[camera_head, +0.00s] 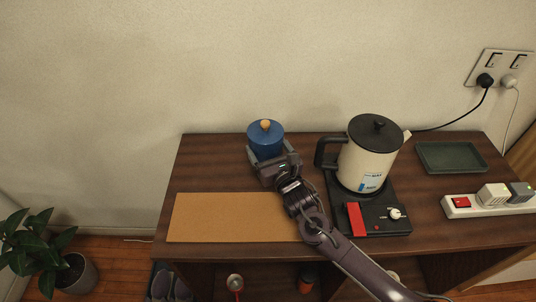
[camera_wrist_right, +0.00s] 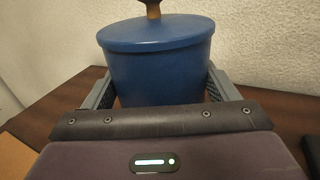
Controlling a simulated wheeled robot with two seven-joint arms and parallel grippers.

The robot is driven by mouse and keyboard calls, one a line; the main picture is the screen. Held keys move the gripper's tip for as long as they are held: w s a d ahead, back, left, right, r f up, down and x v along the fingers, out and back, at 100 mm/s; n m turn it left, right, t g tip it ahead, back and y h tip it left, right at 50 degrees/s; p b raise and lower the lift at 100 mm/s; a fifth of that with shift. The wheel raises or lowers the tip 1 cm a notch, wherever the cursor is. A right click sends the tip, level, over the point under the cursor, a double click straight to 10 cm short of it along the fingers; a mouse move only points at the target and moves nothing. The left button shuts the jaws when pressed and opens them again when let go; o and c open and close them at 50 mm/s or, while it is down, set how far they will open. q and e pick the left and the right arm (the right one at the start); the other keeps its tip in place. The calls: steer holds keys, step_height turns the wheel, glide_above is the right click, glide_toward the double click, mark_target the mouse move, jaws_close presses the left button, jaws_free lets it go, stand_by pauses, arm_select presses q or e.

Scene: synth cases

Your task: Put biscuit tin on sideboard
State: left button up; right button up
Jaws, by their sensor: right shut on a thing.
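The biscuit tin (camera_head: 265,137) is a round blue tin with a wooden knob on its lid. It is upright at the back left of the dark wooden sideboard (camera_head: 205,165). My right gripper (camera_head: 268,155) is shut on the tin, with a finger on each side. In the right wrist view the tin (camera_wrist_right: 158,65) fills the space between the fingers of my right gripper (camera_wrist_right: 158,95). Its base is hidden behind the gripper, so I cannot tell whether it touches the sideboard top. My left gripper is not in view.
A cream kettle (camera_head: 365,165) stands on a black base right of my gripper. A cork mat (camera_head: 230,218) lies at the front left. A dark tray (camera_head: 450,157) and a power strip (camera_head: 475,205) are at the right. A potted plant (camera_head: 75,270) stands on the floor.

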step_height(320, 180, down, 3)
steer(key=shift+r, duration=0.1)
steer(key=o, duration=1.2)
steer(key=shift+f, duration=0.2)
steer(key=shift+c, duration=0.2)
steer(key=shift+r, duration=0.15)
steer(key=v, duration=1.2)
steer(key=shift+d+b, duration=0.1)
steer(key=shift+b, duration=0.3)
